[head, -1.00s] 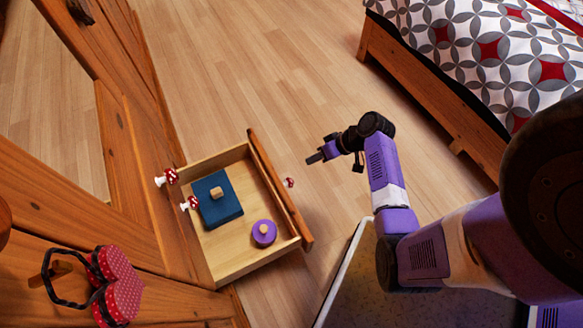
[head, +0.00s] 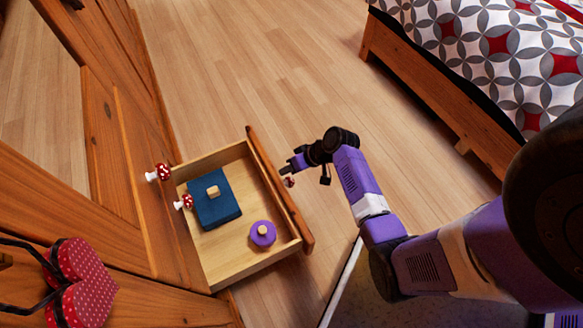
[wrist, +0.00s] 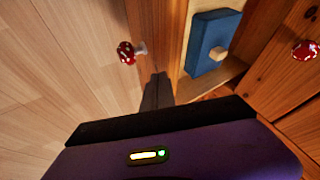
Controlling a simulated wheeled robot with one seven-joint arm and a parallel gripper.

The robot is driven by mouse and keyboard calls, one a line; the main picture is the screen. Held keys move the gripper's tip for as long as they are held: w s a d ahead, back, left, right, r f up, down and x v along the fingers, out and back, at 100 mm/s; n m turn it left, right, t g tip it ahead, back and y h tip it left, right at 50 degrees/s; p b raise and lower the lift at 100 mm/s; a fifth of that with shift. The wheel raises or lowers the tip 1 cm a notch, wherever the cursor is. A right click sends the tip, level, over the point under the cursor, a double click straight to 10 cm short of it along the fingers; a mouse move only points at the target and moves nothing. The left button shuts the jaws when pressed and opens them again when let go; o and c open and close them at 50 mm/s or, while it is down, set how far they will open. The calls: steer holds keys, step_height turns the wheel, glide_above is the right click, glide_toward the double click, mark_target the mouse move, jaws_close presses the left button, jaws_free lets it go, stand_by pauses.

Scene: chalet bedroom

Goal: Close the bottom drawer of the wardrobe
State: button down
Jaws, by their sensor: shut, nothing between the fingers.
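The bottom drawer (head: 279,190) of the wardrobe (head: 150,215) is pulled out over the floor. It holds a dark blue box (head: 221,212) with a wooden knob and a round purple lid-like piece (head: 262,240). A red mushroom knob (head: 289,181) is on the drawer front. My gripper (head: 287,168) is shut and empty, just outside the drawer front near that knob. In the wrist view my fingers (wrist: 157,92) point at the drawer front, with the knob (wrist: 127,52) to their left. I cannot tell whether they touch the wood.
Mushroom knobs (head: 158,173) stick out from the wardrobe above the drawer. A red dotted heart (head: 85,290) hangs at the lower left. A bed (head: 430,95) stands at the upper right. The wooden floor (head: 240,70) between bed and wardrobe is clear.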

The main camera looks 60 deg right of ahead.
stand_by(0.3)
steer(key=w+a+p, duration=0.1)
steer(key=w+a, duration=0.4)
steer(key=a, duration=0.2)
steer(key=w+a+p, duration=0.2)
steer(key=w+a, duration=0.3)
steer(key=a, duration=0.3)
steer(key=w+a+p, duration=0.2)
steer(key=w+a, duration=0.3)
steer(key=a, duration=0.3)
steer(key=shift+w+a, duration=0.15)
steer(key=shift+w, duration=0.25)
steer(key=shift+s, duration=0.1)
